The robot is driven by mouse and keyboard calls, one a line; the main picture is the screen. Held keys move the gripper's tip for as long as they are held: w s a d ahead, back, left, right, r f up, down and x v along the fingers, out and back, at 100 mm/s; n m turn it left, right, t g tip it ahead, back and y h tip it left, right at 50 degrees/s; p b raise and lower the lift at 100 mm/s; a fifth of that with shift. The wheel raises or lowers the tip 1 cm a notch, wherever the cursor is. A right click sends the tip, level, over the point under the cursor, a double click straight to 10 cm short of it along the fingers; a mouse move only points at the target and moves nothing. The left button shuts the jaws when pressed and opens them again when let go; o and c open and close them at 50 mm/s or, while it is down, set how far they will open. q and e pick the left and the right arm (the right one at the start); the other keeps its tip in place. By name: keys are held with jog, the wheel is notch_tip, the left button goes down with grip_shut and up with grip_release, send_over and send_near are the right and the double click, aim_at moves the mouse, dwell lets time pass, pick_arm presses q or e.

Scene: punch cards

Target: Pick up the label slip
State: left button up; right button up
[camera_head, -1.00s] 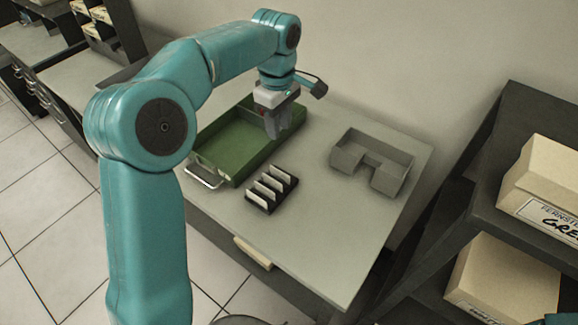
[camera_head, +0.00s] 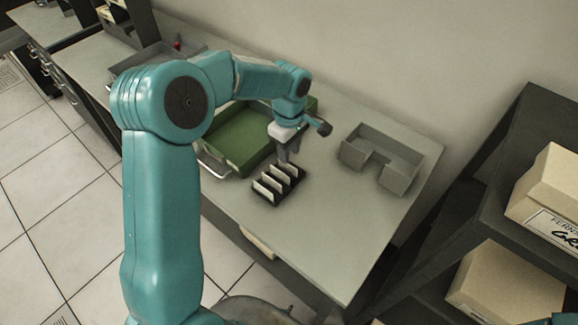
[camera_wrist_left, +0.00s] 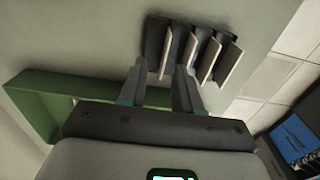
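A small black rack (camera_head: 279,198) stands on the table with several pale upright slips (camera_head: 268,188) in its slots. Which of them is the label slip I cannot tell. My left gripper (camera_head: 287,155) points down above the table just behind the rack, beside the green tray. In the left wrist view the rack (camera_wrist_left: 155,40) and its slips (camera_wrist_left: 230,62) lie just beyond the fingertips. The two fingers (camera_wrist_left: 161,72) are spread, with nothing between them. My right gripper is out of view.
A green tray (camera_head: 240,138) with a metal handle lies left of the rack. A grey open organizer (camera_head: 402,184) stands to the right. Cream boxes (camera_head: 505,280) fill a dark shelf at far right. The front right tabletop (camera_head: 335,240) is clear.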

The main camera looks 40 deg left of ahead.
aim_at(289, 170)
pick_arm(q)
jog(key=f, duration=0.2)
jog(key=f+p, duration=0.1)
jog(key=f, duration=0.1)
jog(key=shift+s, duration=0.35)
jog(key=shift+w+f, duration=0.1)
jog(key=shift+w, duration=0.05)
jog(key=shift+s, duration=0.3)
jog(key=c, duration=0.4)
jog(key=shift+s+r, duration=0.1)
jog(key=shift+r, duration=0.1)
grip_shut()
jog(key=shift+w+f, duration=0.1)
jog(key=shift+w, duration=0.15)
jog(key=shift+s, duration=0.1)
